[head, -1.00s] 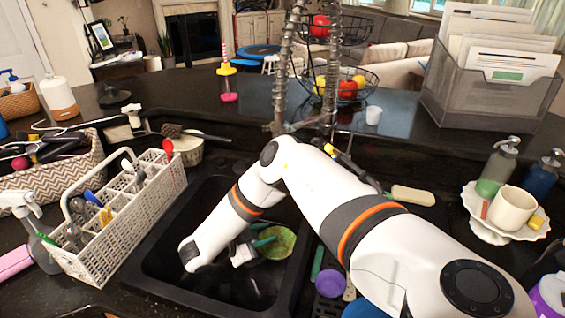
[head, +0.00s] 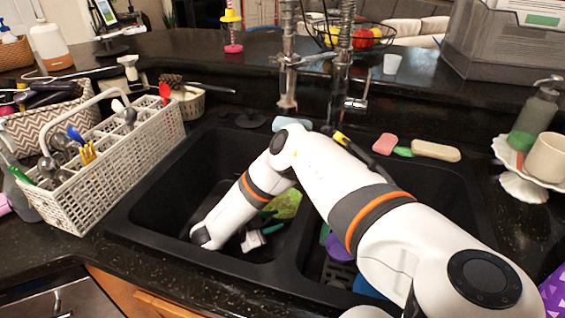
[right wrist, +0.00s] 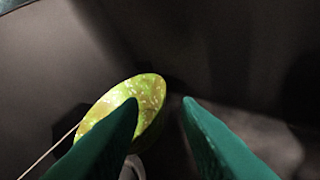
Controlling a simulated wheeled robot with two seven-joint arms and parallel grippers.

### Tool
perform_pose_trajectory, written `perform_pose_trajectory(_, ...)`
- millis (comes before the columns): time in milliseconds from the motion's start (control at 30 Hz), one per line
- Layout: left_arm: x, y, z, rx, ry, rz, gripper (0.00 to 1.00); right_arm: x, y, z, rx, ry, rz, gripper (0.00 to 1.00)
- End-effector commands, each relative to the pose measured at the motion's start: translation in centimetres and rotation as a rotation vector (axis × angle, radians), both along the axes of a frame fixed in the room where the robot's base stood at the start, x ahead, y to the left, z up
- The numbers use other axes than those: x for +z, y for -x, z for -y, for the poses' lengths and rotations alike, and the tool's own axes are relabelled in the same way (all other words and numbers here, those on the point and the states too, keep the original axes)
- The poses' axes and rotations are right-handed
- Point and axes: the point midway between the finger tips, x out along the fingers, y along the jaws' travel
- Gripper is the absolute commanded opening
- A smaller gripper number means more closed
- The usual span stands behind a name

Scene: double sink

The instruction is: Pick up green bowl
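The green bowl (head: 287,205) lies in the left sink basin, tilted, with its near part hidden by my right gripper and arm. In the right wrist view the bowl (right wrist: 149,90) is just beyond the left fingertip, which covers part of it. My right gripper (head: 272,221) is down in the same basin, at the near left side of the bowl. Its teal fingers (right wrist: 161,101) are apart with nothing held between them. I cannot tell whether a finger touches the bowl. My left gripper is not in view.
A white utensil caddy (head: 108,160) stands left of the left basin (head: 160,205). The right basin holds a purple and a blue item, partly behind my arm. Sponges (head: 435,151) lie behind it. The faucet (head: 340,75) rises behind the sink. A cake stand (head: 520,183) is at right.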

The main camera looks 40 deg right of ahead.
Motion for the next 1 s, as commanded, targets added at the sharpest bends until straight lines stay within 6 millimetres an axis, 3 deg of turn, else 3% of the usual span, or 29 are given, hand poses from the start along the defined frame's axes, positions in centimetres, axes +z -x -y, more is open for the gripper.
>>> perform_pose_trajectory(400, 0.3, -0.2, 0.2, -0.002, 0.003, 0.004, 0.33, -1.8, 0.8, 5.4, -0.001, 0.002, 0.0, 0.3)
perform_pose_trajectory(733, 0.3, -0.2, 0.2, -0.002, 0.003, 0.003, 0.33, -2.1, 0.8, 6.1, 0.001, 0.0, 0.001, 0.3)
perform_pose_trajectory(933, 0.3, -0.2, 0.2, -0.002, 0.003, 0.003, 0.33, -2.1, 0.8, 6.0, 0.001, 0.0, 0.001, 0.0)
perform_pose_trajectory(1000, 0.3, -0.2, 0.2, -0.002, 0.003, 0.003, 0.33, -2.1, 0.8, 6.0, 0.001, 0.0, 0.001, 0.0)
